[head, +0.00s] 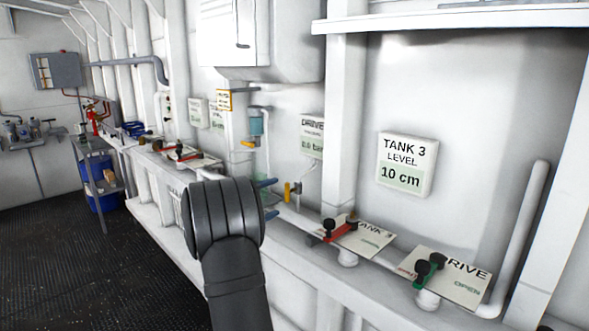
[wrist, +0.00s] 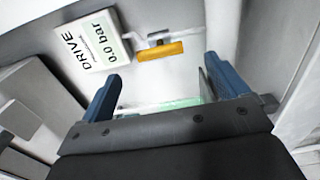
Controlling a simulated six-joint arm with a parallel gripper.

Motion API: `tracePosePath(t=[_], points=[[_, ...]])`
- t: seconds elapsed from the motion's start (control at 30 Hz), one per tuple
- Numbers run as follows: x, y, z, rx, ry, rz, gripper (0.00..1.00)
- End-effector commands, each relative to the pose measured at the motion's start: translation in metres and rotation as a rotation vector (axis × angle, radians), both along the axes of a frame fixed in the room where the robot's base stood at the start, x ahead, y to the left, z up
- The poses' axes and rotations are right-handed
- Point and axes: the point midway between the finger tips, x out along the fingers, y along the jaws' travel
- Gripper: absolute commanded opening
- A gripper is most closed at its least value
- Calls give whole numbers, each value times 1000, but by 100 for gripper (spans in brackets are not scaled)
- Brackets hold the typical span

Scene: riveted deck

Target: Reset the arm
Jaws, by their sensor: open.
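My arm (head: 232,250) rises from the bottom of the head view, with its dark wrist in front of the wall pipes. My gripper (head: 268,198) points to the right there, its two blue fingers apart. In the wrist view my gripper (wrist: 165,70) is open, with nothing held between the fingers. A pale green see-through piece (wrist: 180,103) shows behind the finger gap. Part of the wall behind my wrist is hidden in the head view.
A DRIVE sign (head: 312,137) reading 0.0 bar and a TANK 3 sign (head: 406,165) reading 10 cm hang on the wall. Red (head: 338,229) and green (head: 428,270) valve handles stand on the ledge. A yellow handle (head: 293,190) is near my gripper. Dark floor (head: 70,250) is open at left.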

Motion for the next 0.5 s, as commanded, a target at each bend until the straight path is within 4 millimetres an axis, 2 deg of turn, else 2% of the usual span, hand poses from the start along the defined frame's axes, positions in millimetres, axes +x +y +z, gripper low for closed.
tracePosePath(t=[0.5], points=[[-74, 75, 0, -1, 0, 4, 92]])
